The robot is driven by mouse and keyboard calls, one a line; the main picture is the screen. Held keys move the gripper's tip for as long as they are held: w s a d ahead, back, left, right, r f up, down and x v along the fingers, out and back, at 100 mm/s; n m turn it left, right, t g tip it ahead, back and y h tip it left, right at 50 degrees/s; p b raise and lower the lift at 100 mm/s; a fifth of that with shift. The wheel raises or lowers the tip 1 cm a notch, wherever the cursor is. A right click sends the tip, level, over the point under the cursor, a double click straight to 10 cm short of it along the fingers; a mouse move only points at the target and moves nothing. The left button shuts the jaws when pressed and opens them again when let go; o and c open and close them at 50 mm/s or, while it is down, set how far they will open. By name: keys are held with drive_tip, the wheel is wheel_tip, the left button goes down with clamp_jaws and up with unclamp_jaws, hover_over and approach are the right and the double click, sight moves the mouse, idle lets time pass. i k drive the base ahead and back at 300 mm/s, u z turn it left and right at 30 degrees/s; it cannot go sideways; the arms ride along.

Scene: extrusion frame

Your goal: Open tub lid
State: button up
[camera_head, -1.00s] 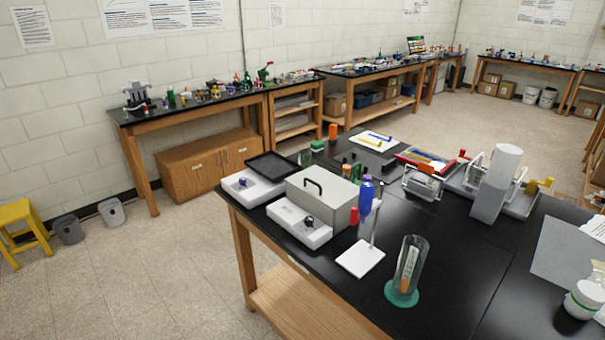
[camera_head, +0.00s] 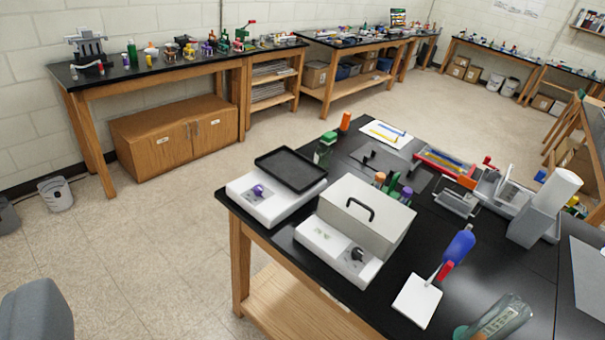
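A grey metal box-shaped tub (camera_head: 345,240) with a white front base stands on the black-topped bench. Its flat lid (camera_head: 375,200) with a black arched handle (camera_head: 358,208) is shut on top. The base has a black knob (camera_head: 358,255) on its front. My gripper is not in view, and nothing touches the lid.
A white device with a black tray (camera_head: 290,168) stands left of the tub. A white-based stand with a blue bottle (camera_head: 457,246) and a tilted glass cylinder (camera_head: 497,318) are to its right. Small bottles (camera_head: 393,183) stand behind it. Open floor (camera_head: 150,250) lies left of the bench.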

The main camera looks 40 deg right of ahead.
sight(384, 217)
drive_tip(key=z, duration=0.25)
drive_tip(key=i, duration=1.55)
drive_tip(key=z, duration=0.65)
